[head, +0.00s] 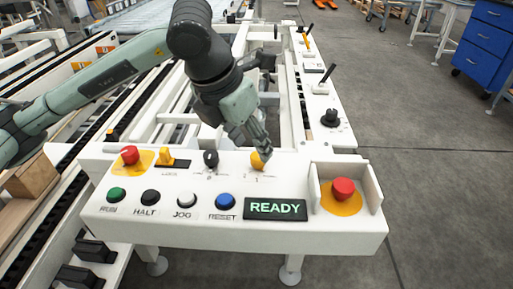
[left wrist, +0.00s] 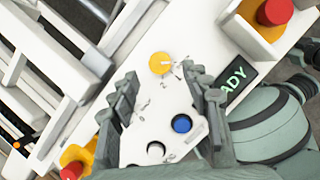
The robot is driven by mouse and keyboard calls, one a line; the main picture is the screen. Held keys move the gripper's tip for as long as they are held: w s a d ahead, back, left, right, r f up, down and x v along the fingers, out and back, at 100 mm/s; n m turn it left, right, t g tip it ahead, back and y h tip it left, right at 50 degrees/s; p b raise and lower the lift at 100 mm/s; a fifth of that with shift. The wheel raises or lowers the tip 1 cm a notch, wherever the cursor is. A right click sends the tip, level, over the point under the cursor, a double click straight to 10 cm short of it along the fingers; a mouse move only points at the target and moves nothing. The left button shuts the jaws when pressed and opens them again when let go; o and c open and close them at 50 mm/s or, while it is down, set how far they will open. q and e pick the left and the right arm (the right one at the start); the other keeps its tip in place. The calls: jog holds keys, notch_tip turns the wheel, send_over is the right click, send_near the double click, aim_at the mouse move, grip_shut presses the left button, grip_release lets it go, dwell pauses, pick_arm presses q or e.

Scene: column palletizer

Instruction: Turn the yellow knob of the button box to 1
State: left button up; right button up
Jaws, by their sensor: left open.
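The white button box (head: 120,218) lies in front of me in the head view. Its yellow knob (head: 257,161) is on the back row, right of a black knob (head: 211,159), and is partly hidden by my left gripper (head: 262,148). In the left wrist view the yellow knob (left wrist: 161,63) is round with a pale mark pointing right; small position marks are printed around it, too small to read surely. My left gripper (left wrist: 161,76) is open, its fingers on either side of the view and the knob between and beyond their tips. I cannot tell whether they touch it. My right gripper is not in view.
The box also carries a red button (head: 130,155), a yellow switch (head: 168,156), green, black and blue buttons (head: 225,201), a READY display (head: 275,208) and a walled red emergency button (head: 343,189). White conveyor frames stand behind.

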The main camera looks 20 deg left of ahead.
aim_at(257, 156)
pick_arm(q)
jog(key=x, duration=0.3)
jog(key=shift+w+f, duration=0.1)
jog(key=shift+f, duration=0.05)
jog(key=shift+w+d+f, duration=0.1)
jog(key=shift+f, duration=0.1)
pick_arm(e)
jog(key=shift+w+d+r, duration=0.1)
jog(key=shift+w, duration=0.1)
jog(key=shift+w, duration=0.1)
pick_arm(q)
grip_shut()
